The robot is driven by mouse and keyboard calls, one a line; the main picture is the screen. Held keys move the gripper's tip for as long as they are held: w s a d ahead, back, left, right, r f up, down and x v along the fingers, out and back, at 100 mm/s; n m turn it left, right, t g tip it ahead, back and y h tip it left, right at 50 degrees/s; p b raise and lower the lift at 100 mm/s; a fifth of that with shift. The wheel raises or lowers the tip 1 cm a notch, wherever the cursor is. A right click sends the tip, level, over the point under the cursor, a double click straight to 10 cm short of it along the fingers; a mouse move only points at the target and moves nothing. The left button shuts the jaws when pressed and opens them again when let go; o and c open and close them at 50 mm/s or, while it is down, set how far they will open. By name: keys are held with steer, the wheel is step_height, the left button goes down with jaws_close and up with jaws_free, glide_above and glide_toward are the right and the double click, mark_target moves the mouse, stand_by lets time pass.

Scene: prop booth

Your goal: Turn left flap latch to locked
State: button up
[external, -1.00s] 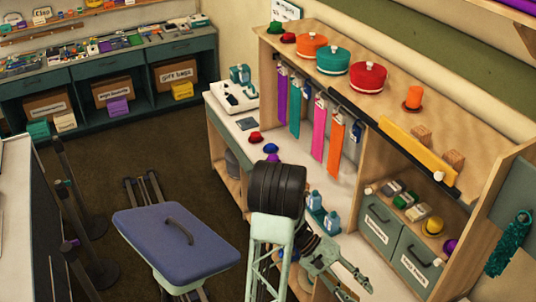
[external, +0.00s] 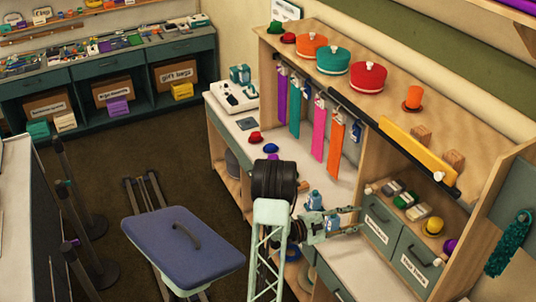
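A long yellow flap-like board (external: 415,147) lies along the black front rail (external: 365,115) of the wooden shelf unit. A small white knob (external: 438,177) shows near the rail's right end, and another small white knob (external: 368,189) shows at the left end of the cubby above the drawers. I cannot tell which part is the left flap latch, or its position. My gripper (external: 358,219) is open and empty, with its two fingers apart and pointing right. In the picture it is just left of the grey-green drawers and below the left white knob.
Grey-green drawers (external: 380,225) with handles stand right of my gripper. Hanging ribbons (external: 336,135) are above. A blue-topped cart (external: 183,245) stands left of my arm.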

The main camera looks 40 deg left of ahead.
mark_target(366, 192)
steer(key=w+a+f+n+t+y, duration=0.1)
steer(key=w+a+n+t+y, duration=0.1)
steer(key=a, duration=0.7)
steer(key=shift+w+f+n+y, duration=0.2)
steer(key=shift+w+n+y, duration=0.35)
steer(key=shift+n+y, duration=0.15)
steer(key=shift+w, duration=0.1)
steer(key=shift+b+x, duration=1)
steer(key=shift+x, duration=5.85)
steer(key=shift+c, duration=0.3)
steer(key=c, duration=0.8)
